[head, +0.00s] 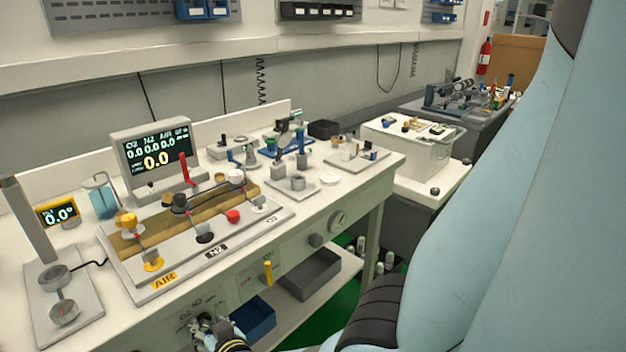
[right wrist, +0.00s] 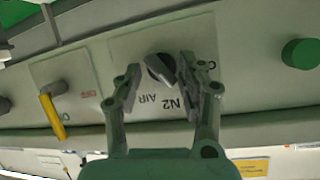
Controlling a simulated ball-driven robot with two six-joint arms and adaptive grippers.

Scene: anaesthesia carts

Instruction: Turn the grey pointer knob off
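The grey pointer knob (right wrist: 162,68) sits on the cart's front panel, beside AIR and N2 labels, in the upside-down right wrist view. Its pointer lies slanted. My right gripper (right wrist: 160,78) is open, with one finger on each side of the knob. The finger on the right of the picture is close to the pointer; I cannot tell whether it touches. In the head view my right gripper (head: 207,332) is at the bottom, in front of the panel, and largely hides the knob. My left gripper is not in view.
A yellow lever (head: 268,272) sticks out of the panel beside the knob, and it shows in the wrist view (right wrist: 52,117). A green knob (right wrist: 300,53) is on the other side.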

